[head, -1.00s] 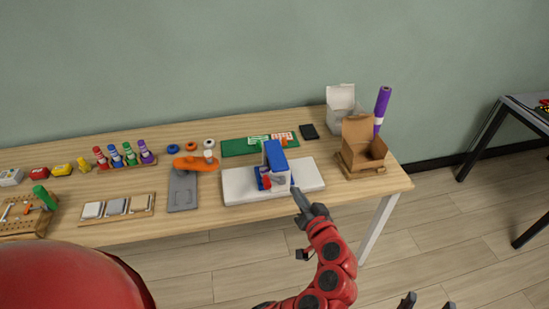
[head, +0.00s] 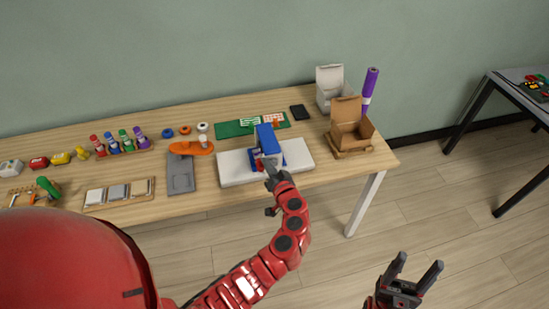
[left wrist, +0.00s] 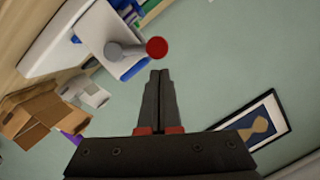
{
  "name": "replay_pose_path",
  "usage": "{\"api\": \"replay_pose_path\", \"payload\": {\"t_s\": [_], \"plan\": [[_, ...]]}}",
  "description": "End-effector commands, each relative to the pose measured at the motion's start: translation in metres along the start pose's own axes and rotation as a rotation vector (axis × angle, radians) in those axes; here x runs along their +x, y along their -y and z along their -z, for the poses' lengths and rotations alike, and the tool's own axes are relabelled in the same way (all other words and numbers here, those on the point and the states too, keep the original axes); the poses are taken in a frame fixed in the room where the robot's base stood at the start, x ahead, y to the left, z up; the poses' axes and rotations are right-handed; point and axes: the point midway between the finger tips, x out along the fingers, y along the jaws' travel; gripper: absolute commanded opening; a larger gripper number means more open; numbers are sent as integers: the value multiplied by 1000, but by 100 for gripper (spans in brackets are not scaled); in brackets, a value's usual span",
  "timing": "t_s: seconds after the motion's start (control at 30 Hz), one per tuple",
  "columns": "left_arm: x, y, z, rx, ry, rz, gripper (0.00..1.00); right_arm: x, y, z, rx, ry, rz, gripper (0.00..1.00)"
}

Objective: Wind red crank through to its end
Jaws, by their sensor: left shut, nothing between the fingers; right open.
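A blue crank device (head: 267,138) stands on a white board (head: 235,168) near the table's front edge. In the left wrist view its grey crank arm (left wrist: 126,50) ends in a red round knob (left wrist: 157,48). My left gripper (head: 268,164) is shut and empty, in front of the device, and hides most of the crank in the head view. In the left wrist view its closed fingertips (left wrist: 160,73) point at the knob, with a small gap seen between them; whether they touch is hard to tell. My right gripper (head: 416,268) is open and empty, away from the table.
A grey plate (head: 181,176) and an orange piece (head: 192,148) lie left of the board. A green mat (head: 230,129) lies behind it. An open cardboard box (head: 352,133) stands to the right.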

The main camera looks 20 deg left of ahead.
Motion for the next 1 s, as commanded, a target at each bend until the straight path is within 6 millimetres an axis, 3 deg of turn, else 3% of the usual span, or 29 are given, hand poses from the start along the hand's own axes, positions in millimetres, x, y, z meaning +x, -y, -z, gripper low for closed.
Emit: {"api": "replay_pose_path", "payload": {"t_s": [0.47, 0.8, 1.0], "plan": [[2, -1, -7, -1, -1, -1, 0, 1, 0, 0, 0, 0, 0, 62], [5, -2, -21, -55, -3, -14, 0, -36, 2, -6, 0, 0, 0, 62], [4, 1, -18, -58, -2, -16, 0, -33, 2, -6, 0, 0, 0, 62]]}}
